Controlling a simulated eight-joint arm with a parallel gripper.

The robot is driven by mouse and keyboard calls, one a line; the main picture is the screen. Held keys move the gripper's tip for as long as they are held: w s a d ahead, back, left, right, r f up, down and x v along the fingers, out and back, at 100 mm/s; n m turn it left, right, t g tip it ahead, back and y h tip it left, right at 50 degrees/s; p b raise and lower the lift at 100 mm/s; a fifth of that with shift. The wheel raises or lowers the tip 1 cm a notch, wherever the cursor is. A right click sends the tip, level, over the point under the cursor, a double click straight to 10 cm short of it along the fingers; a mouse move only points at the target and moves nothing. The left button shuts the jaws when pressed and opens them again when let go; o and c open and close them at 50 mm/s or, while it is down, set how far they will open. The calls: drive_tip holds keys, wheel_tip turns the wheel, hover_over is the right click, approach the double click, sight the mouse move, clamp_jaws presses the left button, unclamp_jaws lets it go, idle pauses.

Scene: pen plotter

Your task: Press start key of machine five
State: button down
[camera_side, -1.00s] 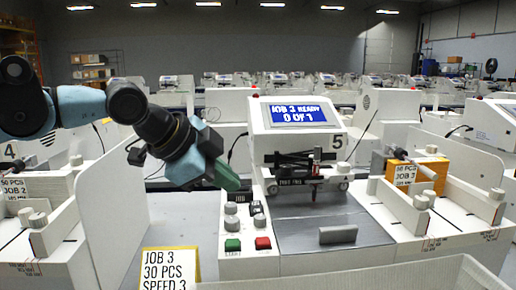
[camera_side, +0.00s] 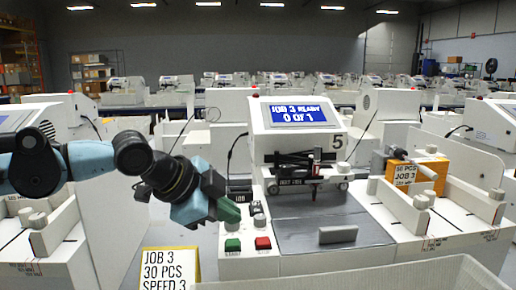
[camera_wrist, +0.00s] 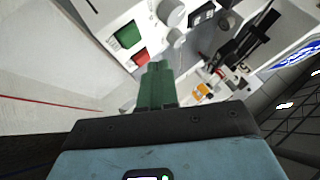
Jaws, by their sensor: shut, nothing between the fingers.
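Machine five (camera_side: 296,150) is a white plotter with "5" beside its screen (camera_side: 298,114), which reads "JOB 3 READY 0 OF 1". Its green key (camera_side: 233,245), above a small label that seems to read START, is at the front left, with a red key (camera_side: 263,243) to its right. My gripper (camera_side: 231,212), with green fingers, is shut and empty, above the green key and apart from it. In the wrist view the shut fingers (camera_wrist: 158,75) point toward the panel, near the red key (camera_wrist: 140,57) and the green key (camera_wrist: 127,35).
Grey knobs (camera_side: 231,222) stand just behind the keys, close to my fingers. A yellow-edged card (camera_side: 170,268) reading "JOB 3 30 PCS SPEED 3" stands at front left. A white bin edge (camera_side: 400,275) runs along the front.

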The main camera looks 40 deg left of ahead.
sight(229, 245)
drive_tip(key=shift+f, duration=1.15)
drive_tip(key=shift+f, duration=0.1)
idle(1.2)
drive_tip(key=shift+f, duration=0.35)
drive_tip(key=shift+f, duration=0.4)
idle(0.6)
drive_tip(key=shift+r, duration=0.85)
drive_tip(key=shift+r, duration=2.5)
